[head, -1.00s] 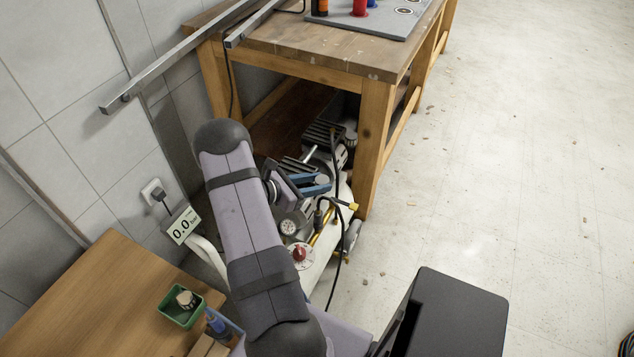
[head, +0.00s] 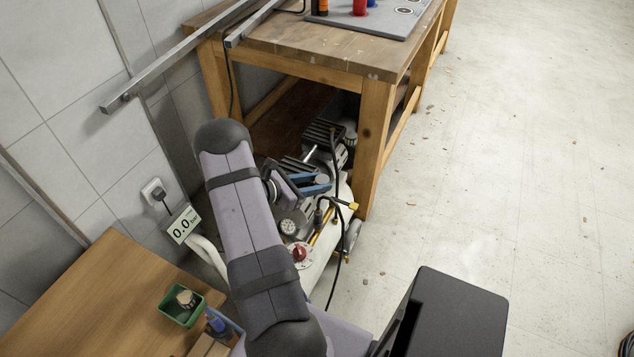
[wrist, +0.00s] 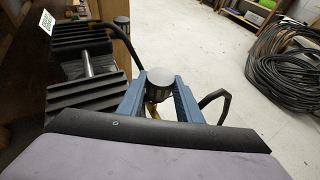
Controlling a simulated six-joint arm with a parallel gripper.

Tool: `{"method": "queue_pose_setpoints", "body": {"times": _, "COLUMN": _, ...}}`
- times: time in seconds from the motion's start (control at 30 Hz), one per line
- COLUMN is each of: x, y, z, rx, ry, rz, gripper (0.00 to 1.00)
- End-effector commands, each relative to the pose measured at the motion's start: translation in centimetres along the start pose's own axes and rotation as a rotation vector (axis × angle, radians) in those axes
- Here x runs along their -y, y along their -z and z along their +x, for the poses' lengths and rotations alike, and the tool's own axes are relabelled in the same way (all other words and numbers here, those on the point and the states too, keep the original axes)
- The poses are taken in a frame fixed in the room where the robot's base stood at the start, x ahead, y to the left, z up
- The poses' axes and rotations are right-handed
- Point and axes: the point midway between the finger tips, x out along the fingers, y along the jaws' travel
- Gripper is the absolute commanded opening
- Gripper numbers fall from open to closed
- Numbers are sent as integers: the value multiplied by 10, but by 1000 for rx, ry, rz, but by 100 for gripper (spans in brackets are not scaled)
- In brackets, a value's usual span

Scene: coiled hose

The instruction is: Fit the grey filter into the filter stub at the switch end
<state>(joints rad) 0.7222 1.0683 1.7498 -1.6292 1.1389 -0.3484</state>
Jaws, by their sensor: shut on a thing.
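My gripper (wrist: 158,88) is shut on the grey filter (wrist: 160,76), a short round cylinder between its blue fingers in the wrist view. In the head view my gripper (head: 322,183) is over the near part of the compressor (head: 318,272), which stands partly under the bench. The filter stub at the switch end cannot be made out; the held filter and fingers may hide it. I cannot tell whether the filter touches anything below it. A similar dark cylinder (wrist: 121,25) stands at the far end of the ribbed motor (wrist: 85,72).
A black hose (head: 338,250) loops close to my gripper. A gauge (head: 288,226) and a red knob (head: 299,254) are on the compressor's near side. The wooden bench (head: 375,140) stands over its far part. A green tray (head: 166,312) sits on the low table.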

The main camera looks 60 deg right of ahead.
Motion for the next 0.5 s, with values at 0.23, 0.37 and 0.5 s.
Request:
{"method": "queue_pose_setpoints", "body": {"times": 0.23, "x": 2, "y": 5, "z": 1, "rx": -9, "ry": 3, "rz": -5, "gripper": 11}}
{"method": "queue_pose_setpoints", "body": {"times": 0.37, "x": 2, "y": 5, "z": 1, "rx": -10, "ry": 3, "rz": -5, "gripper": 46}}
{"method": "queue_pose_setpoints", "body": {"times": 0.5, "x": 1, "y": 4, "z": 0, "rx": -7, "ry": 0, "rz": -3, "gripper": 54}}
